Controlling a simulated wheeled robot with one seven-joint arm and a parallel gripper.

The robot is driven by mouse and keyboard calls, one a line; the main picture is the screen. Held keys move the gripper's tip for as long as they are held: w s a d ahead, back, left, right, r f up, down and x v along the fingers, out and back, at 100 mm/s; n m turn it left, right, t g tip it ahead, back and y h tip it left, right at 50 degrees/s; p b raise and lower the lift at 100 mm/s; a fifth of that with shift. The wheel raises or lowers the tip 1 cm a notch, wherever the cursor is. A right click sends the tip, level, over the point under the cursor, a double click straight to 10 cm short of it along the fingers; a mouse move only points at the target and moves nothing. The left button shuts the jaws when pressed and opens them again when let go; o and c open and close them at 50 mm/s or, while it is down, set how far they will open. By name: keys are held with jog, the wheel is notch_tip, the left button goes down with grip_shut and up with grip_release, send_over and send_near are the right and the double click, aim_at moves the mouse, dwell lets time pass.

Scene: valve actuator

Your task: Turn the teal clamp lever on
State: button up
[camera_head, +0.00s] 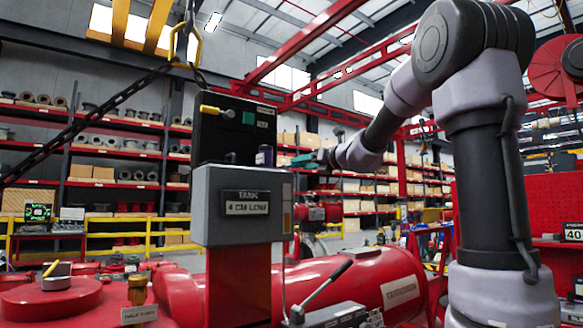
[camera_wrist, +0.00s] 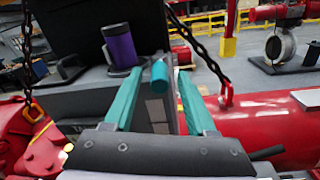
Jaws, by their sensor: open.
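The teal clamp lever (camera_wrist: 159,73) shows in the wrist view as a short, rounded teal bar, seen nearly end-on beside the grey box. My gripper (camera_wrist: 161,84) has two teal fingers, spread apart, with the lever's end appearing between their tips. I cannot tell how deep the lever lies between them, and no contact shows. In the head view my gripper (camera_head: 302,160) reaches in from the right, next to the upper right of the grey tank box (camera_head: 224,226). There the lever cannot be told apart from the teal fingers.
A purple cylinder (camera_wrist: 120,46) stands on the box, left of the lever. A black panel (camera_head: 222,138) with a yellow handle (camera_head: 215,111) rises behind. A chain (camera_wrist: 203,52) hangs close to the right finger. A red tank (camera_head: 340,284) and a black-handled lever (camera_head: 326,284) lie below.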

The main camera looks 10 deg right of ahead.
aim_at(295, 165)
jog(key=x, duration=0.6)
jog(key=shift+w, duration=0.1)
grip_shut()
jog(key=shift+a, duration=0.1)
dwell(1.2)
